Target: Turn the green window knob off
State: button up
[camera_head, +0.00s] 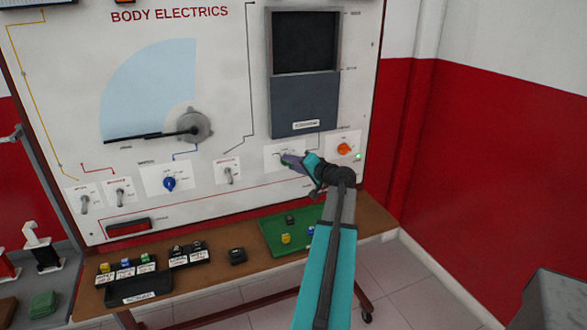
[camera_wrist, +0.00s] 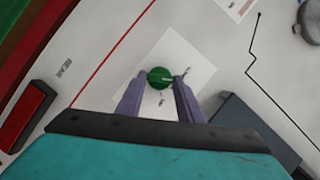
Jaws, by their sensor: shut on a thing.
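The green window knob (camera_wrist: 160,78) sits on a white label plate (camera_wrist: 192,62) on the panel, seen in the wrist view. My gripper (camera_wrist: 161,82) has its two purple fingers on either side of the knob and is shut on it. In the head view my gripper (camera_head: 287,160) reaches the panel below the dark window unit (camera_head: 304,105), and the knob is mostly hidden behind the fingers. A small white pointer line shows on the knob's face in the wrist view.
An orange knob (camera_head: 344,148) with a lit green lamp (camera_head: 357,156) is just right of my gripper. A toggle switch (camera_head: 229,175) and a blue knob (camera_head: 169,184) are to the left. A shelf below holds a green tray (camera_head: 270,236) and small black boxes.

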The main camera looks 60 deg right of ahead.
jog(key=m+b, duration=0.1)
jog(key=b, duration=0.1)
jog(key=f+m+t+b, duration=0.1)
jog(key=m, duration=0.1)
jog(key=shift+s+f+b, duration=0.1)
jog(key=shift+s+b, duration=0.05)
jog(key=shift+b, duration=0.25)
jog(key=shift+m+t+b, duration=0.6)
jog(key=shift+m+b, duration=0.2)
jog(key=shift+m, duration=0.3)
jog(key=o, duration=1.1)
jog(key=shift+a, duration=0.1)
jog(key=shift+c, duration=0.2)
jog(key=shift+r, duration=0.2)
jog(key=shift+s, duration=0.1)
